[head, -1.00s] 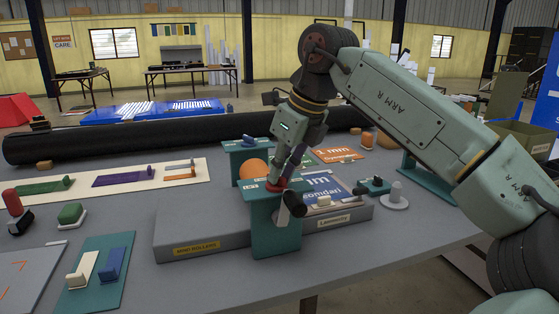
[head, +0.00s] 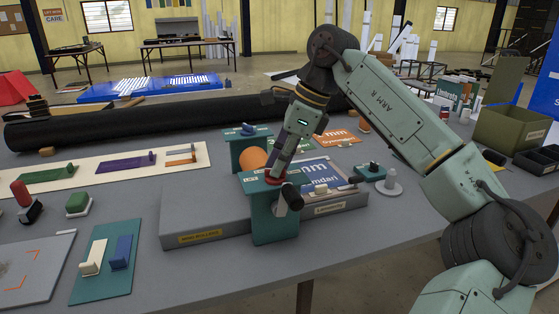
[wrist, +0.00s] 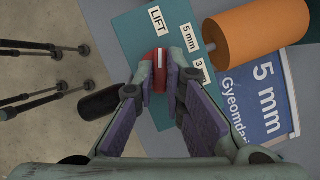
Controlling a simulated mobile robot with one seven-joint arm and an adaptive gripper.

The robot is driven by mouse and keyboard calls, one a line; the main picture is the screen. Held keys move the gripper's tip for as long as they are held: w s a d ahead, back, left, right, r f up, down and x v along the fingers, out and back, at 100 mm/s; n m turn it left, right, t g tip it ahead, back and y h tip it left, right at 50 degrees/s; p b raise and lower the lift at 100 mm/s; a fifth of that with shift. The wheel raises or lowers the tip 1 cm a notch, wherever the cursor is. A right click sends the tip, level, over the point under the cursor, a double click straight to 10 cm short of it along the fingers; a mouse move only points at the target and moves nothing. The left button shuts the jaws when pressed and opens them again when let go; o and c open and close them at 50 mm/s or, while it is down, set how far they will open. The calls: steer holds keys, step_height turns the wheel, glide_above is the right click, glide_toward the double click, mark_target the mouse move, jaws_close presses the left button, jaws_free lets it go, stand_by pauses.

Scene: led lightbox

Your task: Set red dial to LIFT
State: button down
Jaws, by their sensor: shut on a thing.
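The red dial (wrist: 160,70) sits on the teal plate (wrist: 135,38) of a stand. In the wrist view its white mark points up the picture, roughly toward the LIFT label (wrist: 157,19). The 5 mm label (wrist: 190,36) and a partly hidden label starting with 3 (wrist: 199,70) lie to its right. My gripper (wrist: 160,84) has a fingertip on each side of the dial and is shut on it. In the head view my gripper (head: 276,173) reaches down onto the stand (head: 275,218); the dial (head: 275,181) is mostly covered there.
A black crank handle (head: 292,196) sticks out at the stand's front. An orange roller (head: 253,159) and a second teal stand (head: 241,146) are behind. A grey base (head: 205,221) carries the stands. A long black roll (head: 150,133) crosses the table behind.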

stand_by(0.4)
steer(key=c, duration=1.7)
jaws_free()
steer(key=shift+o, duration=0.2)
steer(key=v, duration=1.2)
steer(key=shift+a, duration=0.1)
